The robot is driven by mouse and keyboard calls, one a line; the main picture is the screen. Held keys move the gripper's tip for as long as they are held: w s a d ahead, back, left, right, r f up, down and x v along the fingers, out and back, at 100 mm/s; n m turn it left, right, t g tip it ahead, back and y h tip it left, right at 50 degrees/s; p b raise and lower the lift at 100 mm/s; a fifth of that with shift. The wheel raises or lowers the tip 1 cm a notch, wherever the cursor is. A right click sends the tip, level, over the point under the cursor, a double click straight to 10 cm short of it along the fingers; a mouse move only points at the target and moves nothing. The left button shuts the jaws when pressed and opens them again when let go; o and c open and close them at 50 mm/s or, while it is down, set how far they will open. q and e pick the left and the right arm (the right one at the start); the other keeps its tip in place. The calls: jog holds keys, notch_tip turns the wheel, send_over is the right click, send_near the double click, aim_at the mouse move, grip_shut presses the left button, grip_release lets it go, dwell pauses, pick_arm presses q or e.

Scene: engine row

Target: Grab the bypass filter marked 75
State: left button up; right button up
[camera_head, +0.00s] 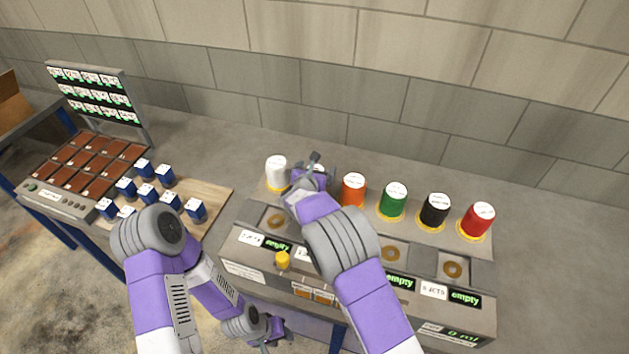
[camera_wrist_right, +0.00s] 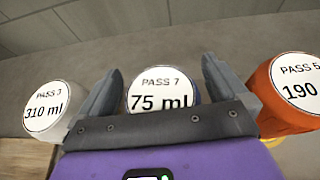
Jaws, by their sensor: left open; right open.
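The bypass filter labelled "PASS 7, 75 ml" (camera_wrist_right: 160,92) is in the middle of the right wrist view, its white round top facing me and a sliver of blue side showing. In the head view its white top (camera_head: 319,168) is mostly hidden by my right gripper (camera_head: 311,170). My right gripper is open and empty, with one finger on each side of the filter in the wrist view (camera_wrist_right: 162,80). I cannot tell whether the fingers touch it. My left gripper (camera_head: 273,332) is open and low, beside the front of the bench.
A white filter (camera_head: 277,172) labelled 310 ml stands left of it, an orange one (camera_head: 353,190) labelled 190 right. Green (camera_head: 393,201), black (camera_head: 434,212) and red (camera_head: 476,221) filters continue the row. A yellow knob (camera_head: 282,260) stands in front. Blue-sided blocks (camera_head: 146,192) sit left.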

jog(key=shift+r, duration=0.1)
jog(key=c, duration=1.3)
